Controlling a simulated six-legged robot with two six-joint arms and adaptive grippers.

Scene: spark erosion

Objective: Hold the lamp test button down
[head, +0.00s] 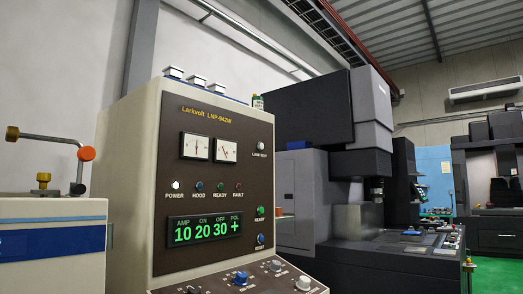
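The lamp test button (261,146) is a small pale round button at the upper right of the brown panel (230,135) of a cream control cabinet, with its label just below it. Nothing touches it, and from this angle I cannot tell how far it stands out. The power lamp (175,185) glows white. The hood lamp (199,186), ready lamp (220,186) and fault lamp (239,187) look dim. Neither of my grippers is in view.
Two dial gauges (209,148) and a green-lit display (205,229) share the panel. A green ready button (260,211) and blue reset button (260,239) sit lower right. Knobs (241,278) stand on the sloping desk below. A dark machine (310,110) stands behind.

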